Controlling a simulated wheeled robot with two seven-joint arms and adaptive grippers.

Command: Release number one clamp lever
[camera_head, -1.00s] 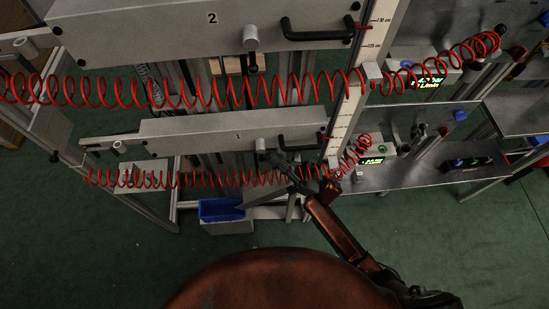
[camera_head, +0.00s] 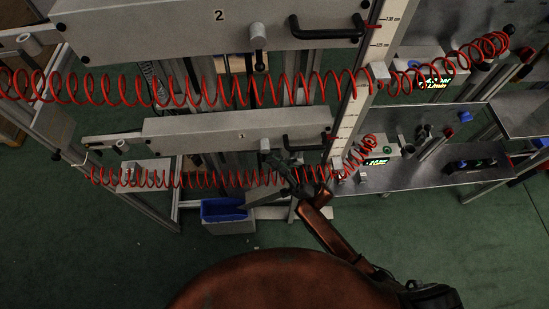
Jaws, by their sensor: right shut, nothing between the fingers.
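The number one panel (camera_head: 210,132) is the lower grey box, with a small "1" on its front. Its clamp lever (camera_head: 265,145) shows as a light knob near the panel's right part; its lower handle is hidden or too dark to tell from my gripper. My right gripper (camera_head: 277,163) is shut and empty, just below and right of that knob, in front of the panel's lower edge. I cannot tell whether it touches the lever. My left gripper is not in view.
The number two panel (camera_head: 150,30) with its own clamp lever (camera_head: 258,45) is above. A black handle (camera_head: 305,141) is right of the lever. A scale post (camera_head: 352,115) stands further right. A blue bin (camera_head: 222,208) sits below.

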